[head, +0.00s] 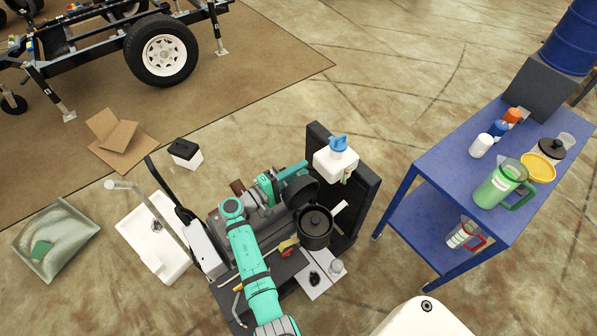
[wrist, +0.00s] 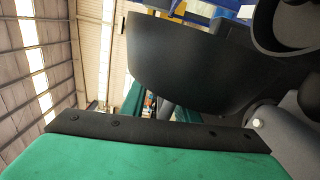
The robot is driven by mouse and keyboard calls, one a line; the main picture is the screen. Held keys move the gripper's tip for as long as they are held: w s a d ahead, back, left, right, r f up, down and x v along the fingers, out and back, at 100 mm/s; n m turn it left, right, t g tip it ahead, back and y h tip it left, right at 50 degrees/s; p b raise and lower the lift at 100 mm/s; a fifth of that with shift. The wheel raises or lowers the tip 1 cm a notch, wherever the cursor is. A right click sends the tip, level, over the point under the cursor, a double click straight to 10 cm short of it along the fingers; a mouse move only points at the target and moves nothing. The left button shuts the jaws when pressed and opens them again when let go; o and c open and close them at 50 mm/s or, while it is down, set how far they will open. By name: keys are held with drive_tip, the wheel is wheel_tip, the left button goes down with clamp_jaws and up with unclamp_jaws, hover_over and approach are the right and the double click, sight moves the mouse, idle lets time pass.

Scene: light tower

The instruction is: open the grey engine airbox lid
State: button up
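The airbox (head: 315,228) is a dark grey round canister on the right side of the engine, with a knob in its middle. A dark round disc, which looks like its lid (head: 301,192), stands tilted up just behind it. In the wrist view a large dark curved surface (wrist: 190,62), probably the lid, fills the upper middle. My teal gripper (head: 284,178) is beside the disc on its left. Its fingertips are hidden or too small to make out, so I cannot tell whether it touches or holds the lid.
A white tank with a blue cap (head: 337,150) stands behind the engine, by a dark radiator panel (head: 365,195). A blue cart (head: 455,150) with jugs and bottles is at right. A white sink-like tray (head: 150,240) and a grey bin (head: 55,240) lie at left. Floor between engine and cart is clear.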

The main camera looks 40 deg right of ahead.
drive_tip(key=a, duration=1)
drive_tip(key=shift+w+a, duration=0.3)
drive_tip(key=shift+a, duration=0.05)
drive_tip(key=a, duration=1.2)
drive_tip(key=shift+w+a, duration=0.2)
drive_tip(key=shift+w, duration=0.15)
idle(0.5)
idle(0.4)
